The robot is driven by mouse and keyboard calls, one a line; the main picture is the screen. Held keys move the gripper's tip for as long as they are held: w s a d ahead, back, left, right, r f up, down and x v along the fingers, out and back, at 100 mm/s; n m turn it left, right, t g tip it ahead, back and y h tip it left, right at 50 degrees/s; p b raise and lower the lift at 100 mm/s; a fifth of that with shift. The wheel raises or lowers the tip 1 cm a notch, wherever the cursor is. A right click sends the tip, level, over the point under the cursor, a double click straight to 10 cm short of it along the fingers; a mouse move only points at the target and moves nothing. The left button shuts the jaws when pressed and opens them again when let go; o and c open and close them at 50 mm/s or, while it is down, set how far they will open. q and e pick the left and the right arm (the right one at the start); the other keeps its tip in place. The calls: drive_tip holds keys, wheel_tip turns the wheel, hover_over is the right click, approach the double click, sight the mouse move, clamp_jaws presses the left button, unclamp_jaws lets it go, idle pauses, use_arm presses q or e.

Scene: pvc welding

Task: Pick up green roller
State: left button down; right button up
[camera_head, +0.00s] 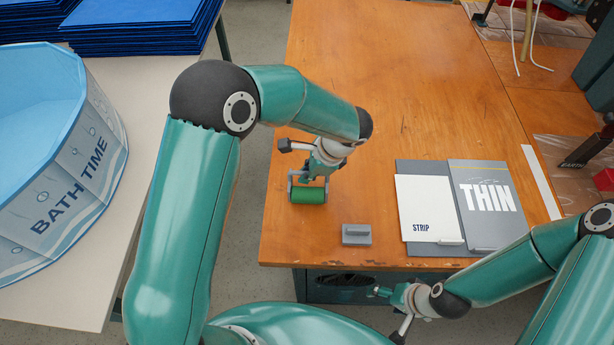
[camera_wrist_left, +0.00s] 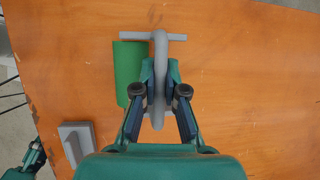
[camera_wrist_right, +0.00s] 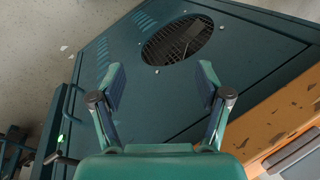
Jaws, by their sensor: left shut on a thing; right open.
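The green roller (camera_head: 308,196) is a short green cylinder on a grey frame, at the left front part of the wooden table. My left gripper (camera_head: 318,172) is over it from above. In the left wrist view, the left gripper (camera_wrist_left: 160,88) is shut on the grey handle of the roller, and the green cylinder (camera_wrist_left: 130,72) lies to the left of the fingers. From these views I cannot tell whether the roller touches the table. My right gripper (camera_head: 385,293) is open and empty, low in front of the table edge; its spread fingers show in the right wrist view (camera_wrist_right: 160,85).
A small grey block (camera_head: 356,234) lies right of the roller. A grey board with a white STRIP card (camera_head: 428,207) and a THIN card (camera_head: 487,205) lies further right. A BATH TIME tub (camera_head: 75,185) stands on the white table at left. The table's middle is clear.

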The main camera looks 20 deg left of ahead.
use_arm(q)
wheel_tip(320, 180, up, 20)
drive_tip(key=shift+f+b, duration=0.2)
drive_tip(key=shift+b, duration=0.15)
drive_tip(key=shift+f, duration=0.1)
idle(0.4)
